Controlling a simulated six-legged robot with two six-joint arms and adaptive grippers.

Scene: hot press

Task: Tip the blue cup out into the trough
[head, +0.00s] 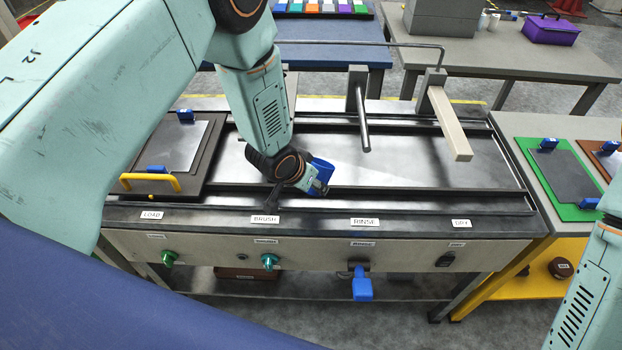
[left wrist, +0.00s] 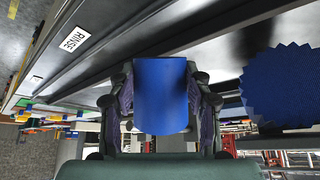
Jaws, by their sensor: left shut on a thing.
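My left gripper (head: 318,187) is shut on the blue cup (head: 323,170). The cup is held over the near side of the long metal trough (head: 440,165), above the BRUSH and RINSE labels. In the left wrist view the cup (left wrist: 162,92) sits between the two fingers of my left gripper (left wrist: 160,105). The cup appears tilted in the head view, but its exact angle is unclear. Its opening and contents cannot be made out. My right gripper is out of view; only part of that arm shows at the right edge.
A framed plate with a yellow handle (head: 150,182) lies left of the trough. A dark post (head: 360,120) and a beige bar (head: 448,125) reach over it. Knobs and a blue lever (head: 361,285) are on the front panel. A green mat (head: 535,160) lies to the right.

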